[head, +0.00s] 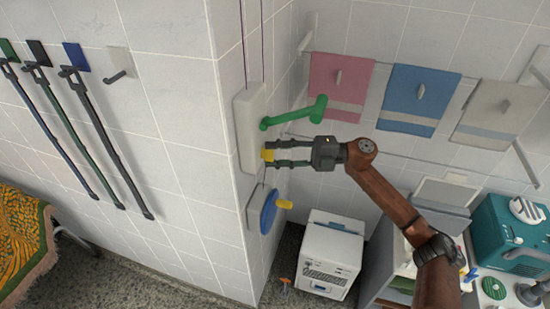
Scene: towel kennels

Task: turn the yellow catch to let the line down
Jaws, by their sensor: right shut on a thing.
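The yellow catch (268,155) is a small piece low on the side of a white wall box (246,125). A green crank (296,113) sticks out of the box just above it. Purple line (262,45) runs down from above to the box. My right gripper (273,154) reaches in from the right, with its two dark fingers closed on the yellow catch. The fingers partly hide the catch, so its exact angle is hard to tell. My left gripper is out of view.
Below the box is a blue disc (268,212) with a yellow handle (285,204). Pink (341,85), blue (418,98) and grey (495,113) towels hang behind my right arm. A white cabinet (331,255) stands below. Several dark straps hang on the left wall.

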